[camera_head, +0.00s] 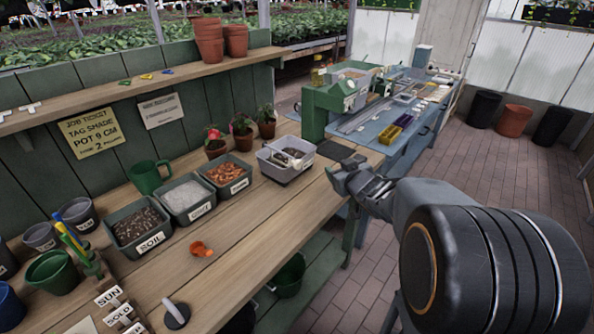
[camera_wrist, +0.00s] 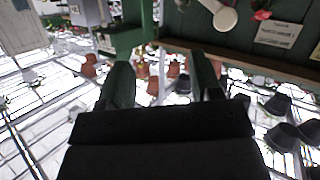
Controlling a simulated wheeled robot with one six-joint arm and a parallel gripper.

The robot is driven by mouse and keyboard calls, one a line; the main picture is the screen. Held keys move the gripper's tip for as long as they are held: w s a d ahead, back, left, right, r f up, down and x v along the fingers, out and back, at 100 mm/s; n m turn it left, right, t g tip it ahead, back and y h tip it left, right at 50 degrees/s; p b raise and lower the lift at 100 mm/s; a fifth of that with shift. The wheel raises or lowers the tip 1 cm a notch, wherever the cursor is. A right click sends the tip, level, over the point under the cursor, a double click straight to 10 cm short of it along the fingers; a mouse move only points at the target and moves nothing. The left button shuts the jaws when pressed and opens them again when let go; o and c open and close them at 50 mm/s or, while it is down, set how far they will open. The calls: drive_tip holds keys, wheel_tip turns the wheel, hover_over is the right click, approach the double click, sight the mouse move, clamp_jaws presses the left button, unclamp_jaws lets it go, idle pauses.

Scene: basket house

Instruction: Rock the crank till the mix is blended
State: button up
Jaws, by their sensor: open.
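A pale grey tub (camera_head: 270,166) stands at the right end of the wooden bench. Dark mix (camera_head: 296,152) and pale pieces show inside it; how blended the mix is cannot be told. I cannot make out a crank for certain. A pale rounded handle-like piece (camera_wrist: 222,17) shows at the top of the wrist view, but I cannot tell what it belongs to. My gripper (camera_head: 342,170) is open and empty, to the right of the tub and apart from it, near the bench edge. In the wrist view its two fingers (camera_wrist: 162,82) stand apart with nothing between them.
Bins of soil (camera_head: 141,230), grit (camera_head: 188,203) and orange chips (camera_head: 224,176) stand left of the tub, near a green mug (camera_head: 149,177). Potted plants (camera_head: 241,132) stand behind it. An orange scoop (camera_head: 201,249) lies in front. A green machine (camera_head: 333,101) stands beyond.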

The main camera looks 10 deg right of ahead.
sight(299, 166)
drive_tip(key=w+a+f+n+y, duration=0.1)
drive_tip(key=w+a+y, duration=0.2)
drive_tip(key=w+a+f+n+y, duration=0.1)
drive_tip(key=w+a+n+y, duration=0.1)
drive_tip(key=w+a+y, duration=0.1)
drive_tip(key=w+a+f+n+y, duration=0.1)
drive_tip(key=w+a+y, duration=0.2)
drive_tip(key=w+y, duration=0.1)
drive_tip(key=shift+a+f+b, duration=0.3)
drive_tip(key=shift+f+b, duration=0.05)
drive_tip(key=shift+f, duration=0.05)
idle(0.4)
clamp_jaws()
idle(0.4)
